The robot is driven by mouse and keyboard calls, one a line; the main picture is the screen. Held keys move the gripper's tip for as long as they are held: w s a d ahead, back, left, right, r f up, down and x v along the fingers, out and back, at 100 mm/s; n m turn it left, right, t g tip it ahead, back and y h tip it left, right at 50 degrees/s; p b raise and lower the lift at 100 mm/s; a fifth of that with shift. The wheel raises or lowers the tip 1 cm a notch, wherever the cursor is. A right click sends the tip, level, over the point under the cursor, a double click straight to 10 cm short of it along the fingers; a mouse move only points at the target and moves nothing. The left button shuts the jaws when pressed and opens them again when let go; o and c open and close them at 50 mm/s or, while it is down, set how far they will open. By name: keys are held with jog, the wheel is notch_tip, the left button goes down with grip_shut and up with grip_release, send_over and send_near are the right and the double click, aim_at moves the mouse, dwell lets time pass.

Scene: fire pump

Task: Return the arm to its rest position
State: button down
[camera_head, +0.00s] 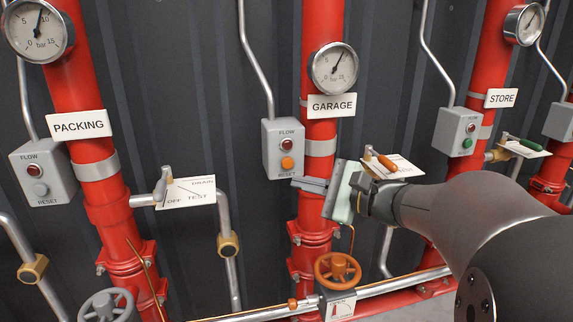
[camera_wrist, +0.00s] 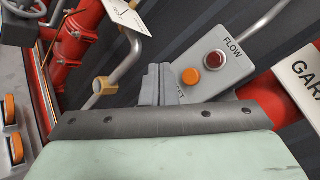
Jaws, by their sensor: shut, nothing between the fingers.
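My arm reaches in from the right in the head view. My gripper (camera_head: 311,186) is in front of the red GARAGE pipe (camera_head: 318,226), just below the grey flow box (camera_head: 283,149) with its red lamp and orange button. Its fingers point left and are shut with nothing between them. In the wrist view the shut fingers of my gripper (camera_wrist: 158,86) stand beside the flow box (camera_wrist: 215,68), overlapping its lower edge in the picture. I cannot tell whether they touch it. The GARAGE pipe is partly hidden behind my gripper.
An orange handwheel (camera_head: 338,270) stands below my gripper. A valve with an orange lever (camera_head: 380,163) is close behind my wrist. The PACKING pipe (camera_head: 100,185) is at left, the STORE pipe (camera_head: 478,85) at right. A horizontal silver pipe (camera_head: 255,313) runs along the bottom.

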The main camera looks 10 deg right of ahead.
jog(key=s+a+f+n+g+h, duration=0.2)
jog(key=s+a+f+n+g, duration=0.25)
jog(key=s+f, duration=0.25)
jog(key=s+a+f+n+g+h, duration=0.2)
jog(key=s+a+f+n+g, duration=0.3)
jog(key=f, duration=0.3)
jog(key=s+d+f+n+g+h, duration=0.2)
jog(key=s+d+f+n+h, duration=0.5)
jog(key=s, duration=0.3)
jog(key=shift+s+d+f+n+h, duration=0.2)
jog(key=shift+n+h, duration=0.15)
jog(key=shift+h, duration=0.35)
jog(key=shift+a, duration=0.1)
